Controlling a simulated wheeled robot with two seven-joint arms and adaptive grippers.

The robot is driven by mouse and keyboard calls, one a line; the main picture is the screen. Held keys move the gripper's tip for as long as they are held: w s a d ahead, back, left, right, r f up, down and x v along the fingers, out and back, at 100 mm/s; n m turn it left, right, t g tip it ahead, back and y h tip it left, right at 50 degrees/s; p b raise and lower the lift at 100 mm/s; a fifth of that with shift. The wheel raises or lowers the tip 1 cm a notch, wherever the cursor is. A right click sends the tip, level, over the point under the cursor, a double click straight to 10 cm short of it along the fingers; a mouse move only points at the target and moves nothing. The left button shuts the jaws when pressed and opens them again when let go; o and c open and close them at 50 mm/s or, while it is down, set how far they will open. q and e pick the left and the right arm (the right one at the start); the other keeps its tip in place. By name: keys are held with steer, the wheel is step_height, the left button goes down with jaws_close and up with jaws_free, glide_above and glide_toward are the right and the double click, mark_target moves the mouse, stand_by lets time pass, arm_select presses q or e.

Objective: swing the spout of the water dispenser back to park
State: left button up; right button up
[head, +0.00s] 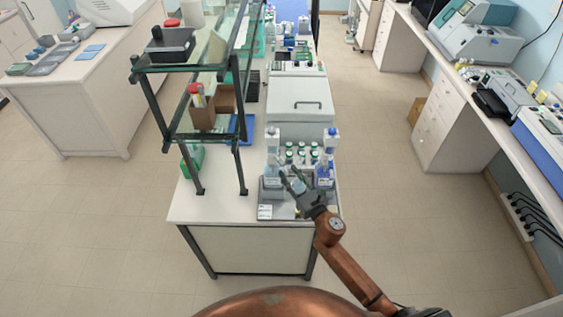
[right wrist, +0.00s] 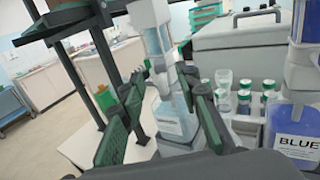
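The water dispenser is the clear bottle with pale blue liquid (head: 272,168), standing at the left of the staining tray (head: 266,213). In the right wrist view, its lower body (right wrist: 174,122) shows between my fingers, with a pale upper part (right wrist: 150,14) above. I cannot make out clearly which way its spout points. My right gripper (head: 291,177) is open, with its fingertips close to this dispenser. In the right wrist view, the two green-padded fingers (right wrist: 165,88) are spread apart; contact cannot be told. My left gripper is not in view.
A dispenser labelled BLUE (right wrist: 295,125) stands to the right. Several green-capped bottles (right wrist: 243,102) sit behind, in front of a grey lidded box (head: 300,98). A glass shelf with a dark frame (head: 241,165) rises on the left. The bench's front left is clear.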

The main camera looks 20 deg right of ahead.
mark_target(284, 166)
steer(key=x, duration=0.6)
steer(key=shift+w+p, duration=0.35)
steer(key=shift+p, duration=0.05)
steer(key=shift+c, duration=0.2)
jaws_close()
